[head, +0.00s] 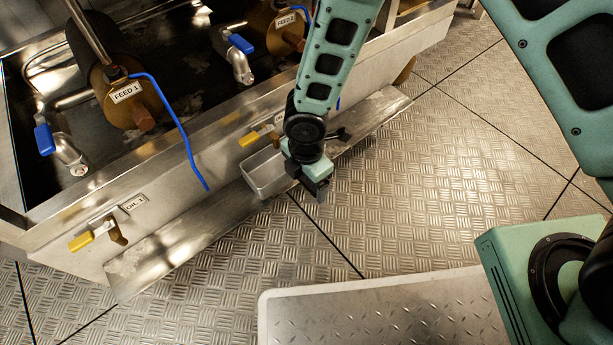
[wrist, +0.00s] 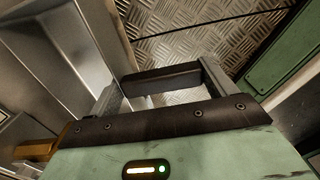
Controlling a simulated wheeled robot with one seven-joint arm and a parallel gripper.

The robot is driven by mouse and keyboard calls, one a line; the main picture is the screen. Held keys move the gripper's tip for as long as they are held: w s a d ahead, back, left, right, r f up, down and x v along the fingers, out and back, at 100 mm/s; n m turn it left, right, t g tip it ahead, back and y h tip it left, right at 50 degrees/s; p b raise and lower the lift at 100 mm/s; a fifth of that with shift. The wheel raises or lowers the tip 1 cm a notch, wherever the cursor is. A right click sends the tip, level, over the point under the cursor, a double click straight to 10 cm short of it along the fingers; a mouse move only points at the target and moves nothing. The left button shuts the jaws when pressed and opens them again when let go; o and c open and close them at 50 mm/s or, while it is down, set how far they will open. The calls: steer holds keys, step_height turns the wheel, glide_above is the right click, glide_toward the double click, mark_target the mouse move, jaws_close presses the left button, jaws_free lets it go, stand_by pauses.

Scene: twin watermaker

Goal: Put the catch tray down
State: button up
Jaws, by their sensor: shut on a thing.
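The catch tray (head: 263,178) is a small, shallow, open metal tray, partly hidden behind my gripper in the head view. My gripper (head: 314,184) is shut on the tray at its right end. The tray is beside the long metal ledge at the foot of the skid, below a yellow-handled valve. I cannot tell whether its underside touches anything. In the wrist view, bare metal surfaces fill the left side, and I cannot tell clearly which of them is the tray. The contact between jaws and tray is hidden.
The skid wall carries the OIL 1 valve (head: 93,234) and another yellow handle (head: 256,135). The sloping metal ledge (head: 180,245) runs along its foot. A small black item (head: 341,133) shows by the ledge. Treadplate floor (head: 410,200) is clear to the right.

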steer(key=shift+f+b, duration=0.4)
steer(key=shift+f, duration=0.35)
steer(key=o, duration=1.3)
step_height(320, 180, up, 17)
steer(key=p, duration=1)
steer(key=shift+r, duration=0.2)
steer(key=shift+r, duration=0.1)
steer(key=s+d+r+m+p, duration=0.2)
steer(key=s+d+r+m, duration=0.3)
steer(key=r, duration=0.4)
steer(key=s+d+r+m+p, duration=0.25)
steer(key=s+r+m, duration=0.35)
steer(key=r, duration=0.4)
steer(key=s+d+r+m+p, duration=0.35)
steer(key=r+m, duration=0.25)
steer(key=r, duration=0.3)
steer(key=shift+y, duration=0.3)
steer(key=r+p, duration=3.6)
steer(key=r, duration=0.1)
steer(key=shift+s+a+r+p, duration=0.2)
steer(key=shift+r+p, duration=0.1)
steer(key=shift+p, duration=0.1)
